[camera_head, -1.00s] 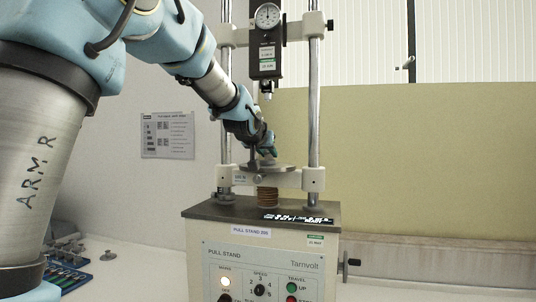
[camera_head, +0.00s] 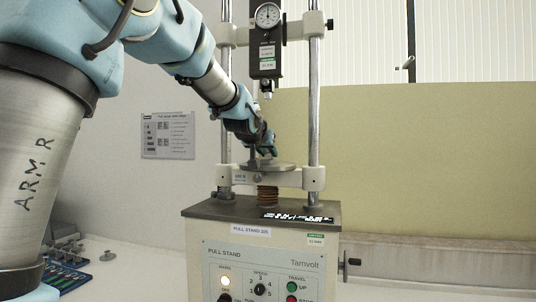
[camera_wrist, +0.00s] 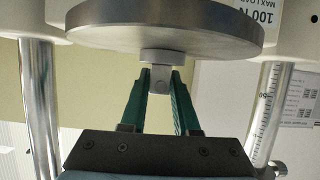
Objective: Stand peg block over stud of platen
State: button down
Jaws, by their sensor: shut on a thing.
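The platen (camera_head: 285,167) is a round grey disc on the pull stand, below my gripper (camera_head: 268,150). In the wrist view, where the scene looks upside down, the platen (camera_wrist: 165,34) fills the top. My gripper (camera_wrist: 160,75) has green fingers shut on the peg block (camera_wrist: 159,79), a small grey block with a round hole. A short pale round piece (camera_wrist: 162,56) lies between the block and the platen's face; I cannot tell whether it is the stud or the block's foot. The block lines up near the platen's middle. Any contact cannot be told.
Two steel columns (camera_head: 314,100) stand either side of the platen. The gauge head (camera_head: 267,45) with its tip hangs above it. The control box (camera_head: 262,262) is below. A blue tray of small parts (camera_head: 66,272) lies on the bench at left.

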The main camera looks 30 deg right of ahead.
dwell(0.3)
jog(key=c, duration=0.6)
grip_release()
jog(key=b+v, duration=0.4)
jog(key=v, duration=0.6)
jog(key=shift+s+a+r, duration=0.15)
jog(key=shift+s+a, duration=0.1)
